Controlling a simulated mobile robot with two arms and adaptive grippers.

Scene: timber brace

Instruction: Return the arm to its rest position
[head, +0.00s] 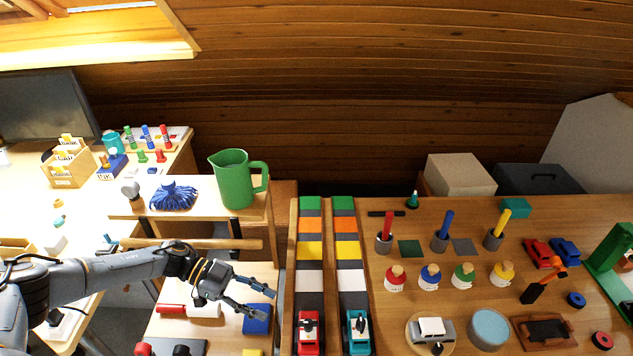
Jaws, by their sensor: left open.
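My left arm comes in from the left, and its gripper (266,303) is open. Its two fingers point right and slightly down, apart from each other, with nothing seen between them. The fingertips show over a blue block (257,322) on the low table; I cannot tell the height gap. My right gripper is not in view.
A green pitcher (234,180) and a blue tufted thing (173,197) stand on the shelf behind. Two coloured lanes with a red truck (308,333) and a teal truck (357,333) lie to the right.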

